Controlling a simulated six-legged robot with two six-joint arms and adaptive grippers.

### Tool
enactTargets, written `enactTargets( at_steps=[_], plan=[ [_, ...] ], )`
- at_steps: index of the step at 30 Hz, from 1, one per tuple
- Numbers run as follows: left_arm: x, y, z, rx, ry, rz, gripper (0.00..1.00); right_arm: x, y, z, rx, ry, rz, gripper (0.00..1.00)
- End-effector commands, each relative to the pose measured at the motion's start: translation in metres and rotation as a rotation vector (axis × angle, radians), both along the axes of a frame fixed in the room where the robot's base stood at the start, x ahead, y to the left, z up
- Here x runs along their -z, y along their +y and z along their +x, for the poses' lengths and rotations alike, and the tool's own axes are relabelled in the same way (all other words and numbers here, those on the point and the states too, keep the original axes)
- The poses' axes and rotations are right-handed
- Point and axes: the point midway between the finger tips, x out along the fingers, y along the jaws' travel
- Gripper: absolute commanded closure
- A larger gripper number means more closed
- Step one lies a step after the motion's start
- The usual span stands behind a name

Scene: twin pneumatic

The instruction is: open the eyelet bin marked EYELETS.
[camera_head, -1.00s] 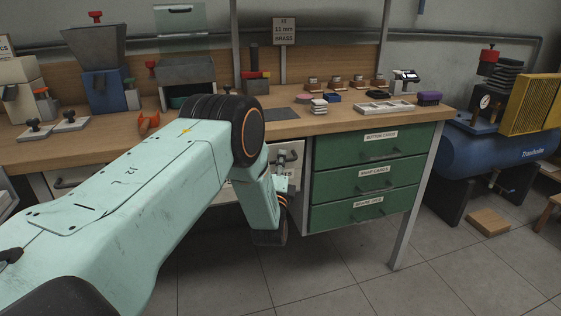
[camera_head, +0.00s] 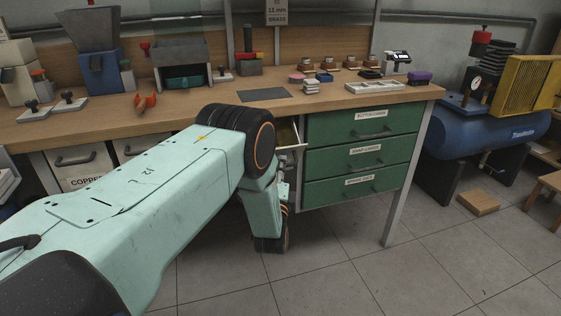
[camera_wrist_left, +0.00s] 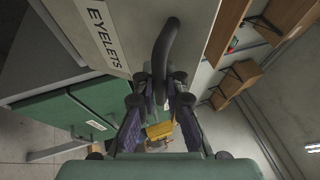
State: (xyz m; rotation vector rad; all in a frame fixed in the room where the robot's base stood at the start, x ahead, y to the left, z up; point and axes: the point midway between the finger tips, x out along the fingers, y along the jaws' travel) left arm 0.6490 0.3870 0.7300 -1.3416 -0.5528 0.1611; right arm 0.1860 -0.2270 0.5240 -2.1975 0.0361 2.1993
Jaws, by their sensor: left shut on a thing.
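The eyelet bin (camera_wrist_left: 125,12) shows its pale front in the left wrist view, with the label EYELETS (camera_wrist_left: 103,33) and a dark curved handle (camera_wrist_left: 163,48). My left gripper (camera_wrist_left: 159,88) is shut on this handle, one finger on each side. In the head view the bin (camera_head: 297,146) stands tilted out from under the bench, beside the green drawers, and some yellowish inside shows over its edge. My left arm hides most of its front and most of the gripper there. My right gripper is not in view.
Green drawers (camera_head: 360,157) are right of the bin, all shut. The bench top (camera_head: 190,125) above carries presses, small tools and trays. Other bins, one marked COPPER (camera_head: 85,170), are to the left. A blue compressor (camera_head: 485,140) stands at right. The floor in front is clear.

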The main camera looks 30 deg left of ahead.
Motion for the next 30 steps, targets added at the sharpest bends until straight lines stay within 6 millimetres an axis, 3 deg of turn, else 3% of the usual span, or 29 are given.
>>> enactTargets(
  at_steps=[15, 16, 19, 30],
  plan=[
    [0.0033, -0.0035, -0.0034, -0.001, 0.003, 0.0, 1.0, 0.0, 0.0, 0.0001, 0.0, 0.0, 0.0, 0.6],
    [0.0034, -0.0038, -0.0037, -0.001, 0.003, 0.0, 0.88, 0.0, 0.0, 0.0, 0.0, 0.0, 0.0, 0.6],
    [0.0033, -0.004, -0.0038, -0.001, 0.003, -0.001, 0.79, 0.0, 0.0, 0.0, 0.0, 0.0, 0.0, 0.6],
    [0.0047, -0.006, -0.0076, 0.0, 0.004, -0.001, 0.79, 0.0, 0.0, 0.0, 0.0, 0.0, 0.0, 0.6]
  ],
)
